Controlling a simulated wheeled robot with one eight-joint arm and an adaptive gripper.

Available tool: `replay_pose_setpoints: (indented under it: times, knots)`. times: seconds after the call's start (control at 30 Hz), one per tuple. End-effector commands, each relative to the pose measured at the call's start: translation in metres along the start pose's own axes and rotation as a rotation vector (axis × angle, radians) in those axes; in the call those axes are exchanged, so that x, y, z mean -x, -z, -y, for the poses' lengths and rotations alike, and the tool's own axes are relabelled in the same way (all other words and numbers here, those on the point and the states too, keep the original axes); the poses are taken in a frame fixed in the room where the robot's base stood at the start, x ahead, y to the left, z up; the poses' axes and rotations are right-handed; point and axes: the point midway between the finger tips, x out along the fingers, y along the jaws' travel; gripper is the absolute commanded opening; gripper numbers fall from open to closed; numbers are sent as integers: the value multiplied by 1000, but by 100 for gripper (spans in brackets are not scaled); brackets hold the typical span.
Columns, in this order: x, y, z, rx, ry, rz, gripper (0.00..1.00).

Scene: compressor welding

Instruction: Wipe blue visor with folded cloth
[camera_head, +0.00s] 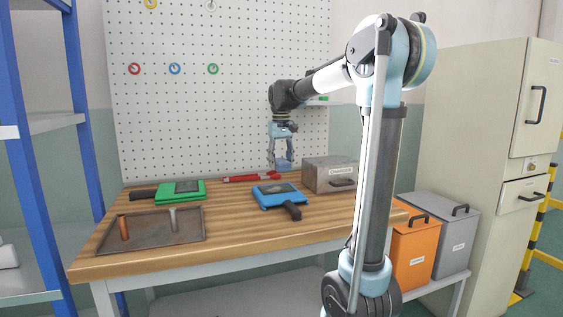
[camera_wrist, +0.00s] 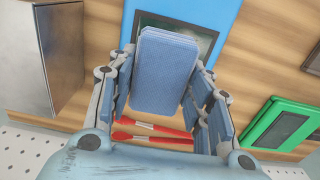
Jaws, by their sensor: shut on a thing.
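The blue visor (camera_head: 269,202), with a dark window and a black handle, lies on the wooden workbench right of centre. In the wrist view the blue visor (camera_wrist: 222,12) is at the top, with its dark window partly covered by the cloth. My gripper (camera_head: 283,158) hangs fingers down above the bench, behind the visor. It is shut on the folded cloth (camera_wrist: 161,70), a layered blue block between the fingers in the wrist view. The cloth appears held above the visor's level; contact is not seen. In the head view the cloth is hard to tell from the pale blue fingers.
A metal box (camera_head: 330,172) stands close to the right of my gripper. Red tools (camera_head: 250,178) lie behind the blue visor. A green visor (camera_head: 181,190) lies left, with a brown tray (camera_head: 160,237) holding two upright handled pieces in front. A pegboard (camera_head: 215,110) stands behind the bench.

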Motion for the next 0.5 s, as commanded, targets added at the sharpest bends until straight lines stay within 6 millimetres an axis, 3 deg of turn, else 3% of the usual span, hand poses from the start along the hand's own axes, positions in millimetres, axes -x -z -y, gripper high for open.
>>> replay_pose_setpoints:
  times: [0.5]
  knots:
    - [-42, 0, -4, -5, 0, 0, 23]
